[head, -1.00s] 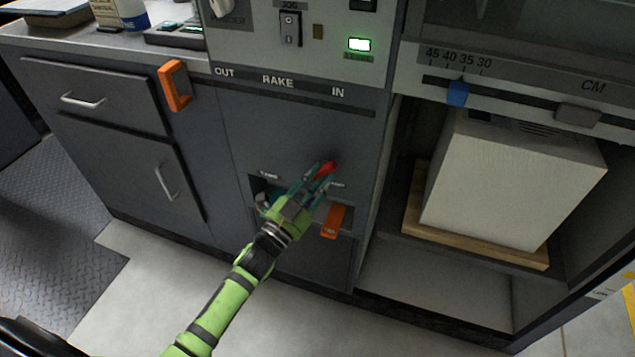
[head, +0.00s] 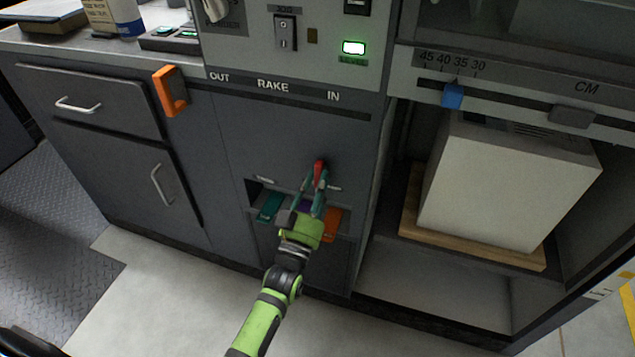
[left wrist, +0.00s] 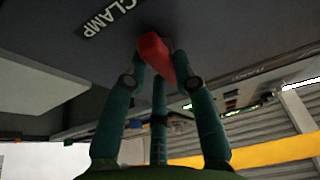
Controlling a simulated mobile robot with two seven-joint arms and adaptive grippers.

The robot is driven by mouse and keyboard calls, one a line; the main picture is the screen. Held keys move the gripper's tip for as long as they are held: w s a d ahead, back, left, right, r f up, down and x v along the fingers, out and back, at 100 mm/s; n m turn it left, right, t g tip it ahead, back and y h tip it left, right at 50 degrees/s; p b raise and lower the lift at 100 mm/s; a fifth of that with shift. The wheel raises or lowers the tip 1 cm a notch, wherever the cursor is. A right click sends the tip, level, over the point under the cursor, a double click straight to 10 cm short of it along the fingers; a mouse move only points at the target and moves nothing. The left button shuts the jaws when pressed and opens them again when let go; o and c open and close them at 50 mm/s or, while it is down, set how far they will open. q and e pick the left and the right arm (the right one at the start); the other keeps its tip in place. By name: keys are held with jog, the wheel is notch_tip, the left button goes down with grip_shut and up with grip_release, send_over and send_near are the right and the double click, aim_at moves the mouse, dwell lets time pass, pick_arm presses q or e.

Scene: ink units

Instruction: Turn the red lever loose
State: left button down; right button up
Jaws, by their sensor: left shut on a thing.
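The red lever (head: 319,169) is on the dark front panel of the machine, above a recessed slot, and points roughly upright in the head view. My left gripper (head: 316,187) reaches up to it from below with its teal fingers on either side. In the left wrist view the red lever (left wrist: 156,58) sits between the fingertips of my left gripper (left wrist: 154,70), which is shut on it. A "CLAMP" label (left wrist: 108,18) is beside it on the panel. My right gripper is not in view.
Below the lever, the slot holds a teal block (head: 270,207) and an orange block (head: 333,224). An orange handle (head: 170,91) juts out at upper left. A white stack (head: 508,190) on a wooden board (head: 478,241) stands in the right bay. The floor in front is clear.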

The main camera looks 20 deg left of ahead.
pick_arm(q)
jog(key=shift+n, duration=0.4)
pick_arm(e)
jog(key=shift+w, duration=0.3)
pick_arm(q)
jog(key=c, duration=1)
grip_release()
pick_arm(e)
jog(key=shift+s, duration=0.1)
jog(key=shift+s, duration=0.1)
pick_arm(q)
jog(key=v, duration=1.2)
jog(key=shift+d, duration=0.15)
